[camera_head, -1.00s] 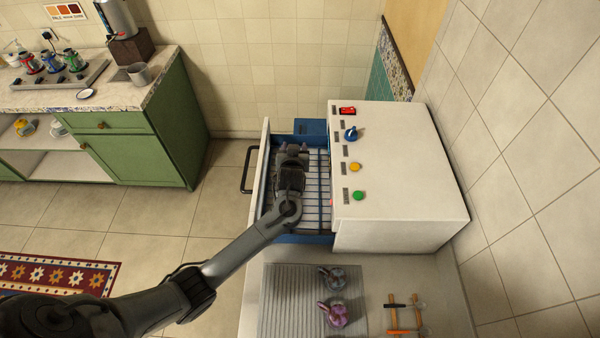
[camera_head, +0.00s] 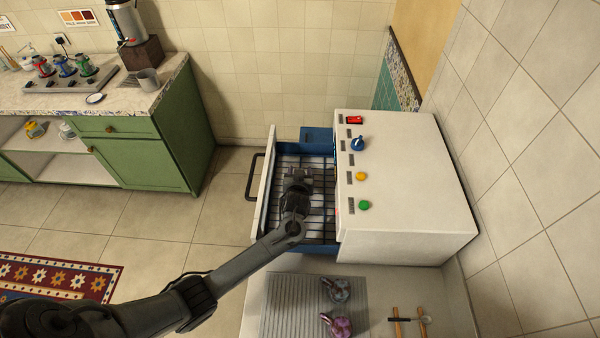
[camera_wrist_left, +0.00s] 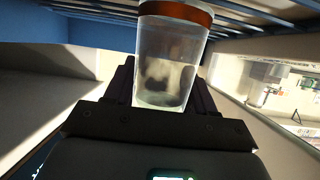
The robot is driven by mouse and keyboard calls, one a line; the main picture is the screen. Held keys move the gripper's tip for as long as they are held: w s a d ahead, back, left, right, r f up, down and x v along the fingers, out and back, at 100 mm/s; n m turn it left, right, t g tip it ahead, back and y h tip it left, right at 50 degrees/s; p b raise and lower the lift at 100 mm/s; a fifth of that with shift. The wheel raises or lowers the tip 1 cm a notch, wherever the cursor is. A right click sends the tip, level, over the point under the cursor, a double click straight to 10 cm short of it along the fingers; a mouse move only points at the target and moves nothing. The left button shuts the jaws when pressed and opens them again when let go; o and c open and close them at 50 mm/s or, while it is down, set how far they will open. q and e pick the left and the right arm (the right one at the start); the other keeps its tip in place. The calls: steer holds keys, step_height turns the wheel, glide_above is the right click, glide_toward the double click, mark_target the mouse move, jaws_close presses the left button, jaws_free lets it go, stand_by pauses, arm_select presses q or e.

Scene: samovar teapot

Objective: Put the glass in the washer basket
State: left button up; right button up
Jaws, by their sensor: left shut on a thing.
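My left gripper (camera_head: 299,178) reaches in over the open washer drawer and its wire basket (camera_head: 318,225). In the left wrist view my left gripper (camera_wrist_left: 165,100) is shut on the glass (camera_wrist_left: 172,62), a clear tumbler with an orange-brown band at one end. The basket's blue rails also show across the top of that view (camera_wrist_left: 255,12). In the head view the arm and gripper hide the glass. I cannot tell whether the glass touches the basket. My right gripper is not in view.
The white washer body (camera_head: 410,190) stands right of the drawer, with a red switch and several knobs on top. The drawer's front panel and handle (camera_head: 254,178) are at left. A ribbed drainboard (camera_head: 290,305) with two teapots lies in front. A green cabinet (camera_head: 150,160) stands farther left.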

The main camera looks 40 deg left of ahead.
arm_select(q)
steer(key=shift+f, duration=0.1)
steer(key=o, duration=0.6)
steer(key=shift+f, duration=0.1)
steer(key=o, duration=0.5)
steer(key=shift+c, duration=0.2)
steer(key=shift+s+d+r, duration=0.3)
steer(key=shift+s+r, duration=0.15)
steer(key=p+v, duration=0.1)
steer(key=v, duration=0.9)
steer(key=shift+s+d+r+p, duration=0.15)
steer(key=shift+s+r+p, duration=0.05)
steer(key=shift+s+p, duration=0.2)
